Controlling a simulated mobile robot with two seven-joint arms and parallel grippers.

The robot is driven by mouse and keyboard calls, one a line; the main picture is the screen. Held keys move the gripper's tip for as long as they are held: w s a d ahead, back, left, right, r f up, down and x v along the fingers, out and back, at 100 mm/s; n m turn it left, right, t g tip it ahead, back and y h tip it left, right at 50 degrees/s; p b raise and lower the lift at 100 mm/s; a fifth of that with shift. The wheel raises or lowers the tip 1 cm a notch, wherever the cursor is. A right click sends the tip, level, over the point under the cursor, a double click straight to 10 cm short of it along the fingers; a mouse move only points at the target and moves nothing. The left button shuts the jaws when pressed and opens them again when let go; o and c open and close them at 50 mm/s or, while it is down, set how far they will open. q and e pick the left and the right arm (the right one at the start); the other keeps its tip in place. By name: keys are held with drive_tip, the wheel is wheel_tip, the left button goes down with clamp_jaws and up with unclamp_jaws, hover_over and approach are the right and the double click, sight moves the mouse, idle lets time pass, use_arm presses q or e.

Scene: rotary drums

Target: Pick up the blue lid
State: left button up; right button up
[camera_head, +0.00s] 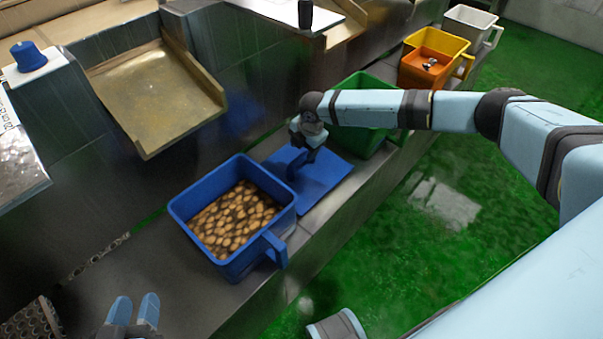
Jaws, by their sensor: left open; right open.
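The blue lid (325,187) lies flat on the grey ledge, between the blue bin (277,250) and the green bin (358,80). My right gripper (301,160) is open and points down over the lid's left part, where a darker blue upright piece shows beside its fingers. I cannot tell whether the fingers touch it. The gripper and forearm hide part of the lid's far side. My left gripper (135,311) is open and empty at the bottom left, with two light blue fingertips showing, well apart from the lid.
The blue bin is open and holds many brown, potato-like pieces. Orange (407,72), yellow (432,39) and white bins (467,17) stand farther along the ledge. A metal chute (155,100) juts out at the upper left. Green wet floor (400,245) lies right of the ledge.

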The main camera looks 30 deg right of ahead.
sight(301, 157)
drive_tip(key=f+b, duration=0.1)
drive_tip(key=f, duration=0.2)
drive_tip(key=w+f+b, duration=0.1)
drive_tip(key=f, duration=0.1)
drive_tip(key=shift+w+a+f, duration=0.2)
drive_tip(key=shift+f, duration=0.2)
drive_tip(key=shift+w+f+b, duration=0.1)
drive_tip(key=shift+f+b, duration=0.15)
drive_tip(key=shift+b, duration=0.05)
use_arm(q)
drive_tip(key=r, duration=0.1)
drive_tip(key=d+r+t+h, duration=0.1)
drive_tip(key=r, duration=0.1)
drive_tip(key=d+r+t+h, duration=0.1)
drive_tip(key=r, duration=0.1)
drive_tip(key=shift+w+r, duration=0.1)
drive_tip(key=shift+w, duration=0.15)
use_arm(e)
clamp_jaws()
